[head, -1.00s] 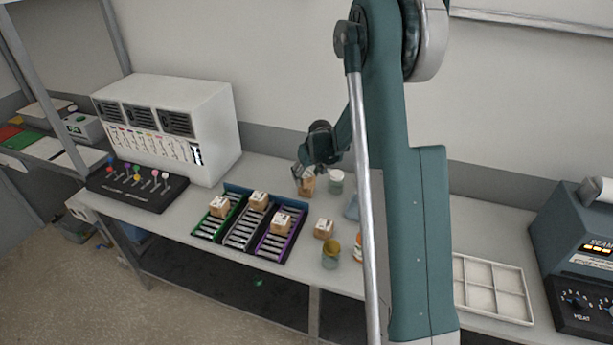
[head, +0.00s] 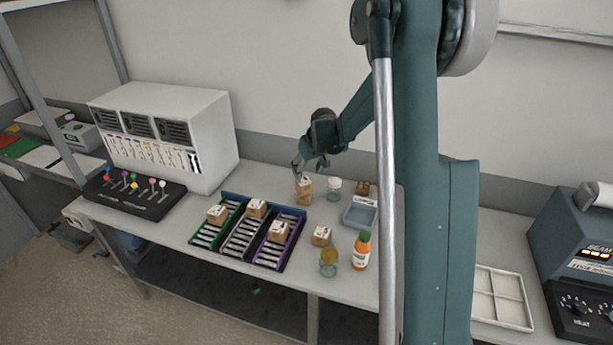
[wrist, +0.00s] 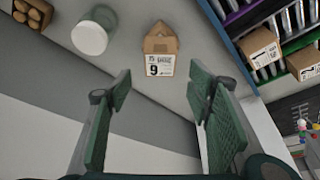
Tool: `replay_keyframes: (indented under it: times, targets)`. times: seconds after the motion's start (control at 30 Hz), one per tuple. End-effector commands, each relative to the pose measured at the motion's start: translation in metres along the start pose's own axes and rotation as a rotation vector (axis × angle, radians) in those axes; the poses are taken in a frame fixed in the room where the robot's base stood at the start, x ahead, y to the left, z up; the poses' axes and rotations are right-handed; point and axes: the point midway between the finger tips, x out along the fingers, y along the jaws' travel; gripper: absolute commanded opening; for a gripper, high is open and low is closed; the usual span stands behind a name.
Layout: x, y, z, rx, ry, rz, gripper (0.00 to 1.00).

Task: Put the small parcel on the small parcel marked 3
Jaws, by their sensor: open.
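Three small kraft parcels sit on the rack: one on the green lane (head: 217,215), one on the middle lane (head: 256,209), one on the purple lane (head: 278,232). Another small parcel (head: 321,236) stands loose on the bench right of the rack. I cannot tell for sure which is marked 3. A taller kraft pack (head: 304,191) stands behind the rack; in the wrist view its label reads 9 (wrist: 159,50). My gripper (head: 298,167) is open and empty just above and behind this pack. In the wrist view the pack shows beyond the spread fingers (wrist: 165,88).
A white-lidded jar (head: 334,187) stands right of the pack, with a blue-grey tray (head: 360,215) further right. A yellowish jar (head: 329,262) and an orange bottle (head: 361,250) stand near the front edge. A white machine (head: 170,130) stands at left.

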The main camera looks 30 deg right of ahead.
Motion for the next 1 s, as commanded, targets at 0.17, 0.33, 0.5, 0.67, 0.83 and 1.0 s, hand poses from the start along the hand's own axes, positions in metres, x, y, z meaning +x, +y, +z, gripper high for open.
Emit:
replay_keyframes:
  times: [0.17,0.33,0.5,0.67,0.83,1.0]
  targets:
    - [-0.017,0.0,0.0,0.0,0.0,0.0,0.51]
    - [-0.026,0.0,0.0,0.0,0.0,0.0,0.51]
    - [-0.029,0.0,0.0,0.0,0.0,0.0,0.51]
    - [-0.029,0.0,0.0,-0.001,0.0,0.0,0.51]
    - [-0.029,0.0,0.0,-0.001,0.0,0.0,0.51]
    - [-0.029,0.0,0.0,-0.001,0.0,0.0,0.51]
